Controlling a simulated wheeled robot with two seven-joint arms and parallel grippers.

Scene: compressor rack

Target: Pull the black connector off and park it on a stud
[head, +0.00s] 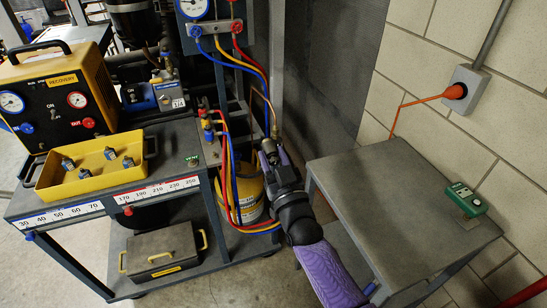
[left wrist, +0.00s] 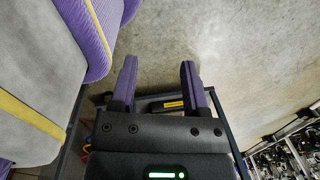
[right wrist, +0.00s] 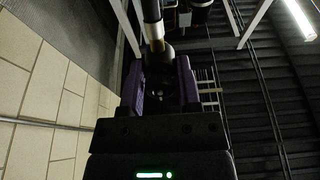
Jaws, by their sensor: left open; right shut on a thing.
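My right gripper (head: 268,150) is in the middle of the head view, beside the cart's right side and left of the grey side table. It is shut on a dark part, which looks like the black connector; the fingers hide much of it. In the right wrist view the dark connector (right wrist: 158,47) sits between the fingers, with a pale and brass-coloured fitting (right wrist: 153,28) in line beyond it. A brass hose end (head: 275,131) shows just above the gripper in the head view. My left gripper (left wrist: 158,85) is open and empty above the floor. I cannot pick out a parking stud for certain.
The cart (head: 100,204) carries a yellow recovery unit (head: 85,72) and a yellow tray (head: 84,184) with several small blocks. Red, blue and yellow hoses (head: 232,180) hang near my right gripper. The grey side table (head: 400,225) holds a green device (head: 466,198) and is otherwise mostly clear.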

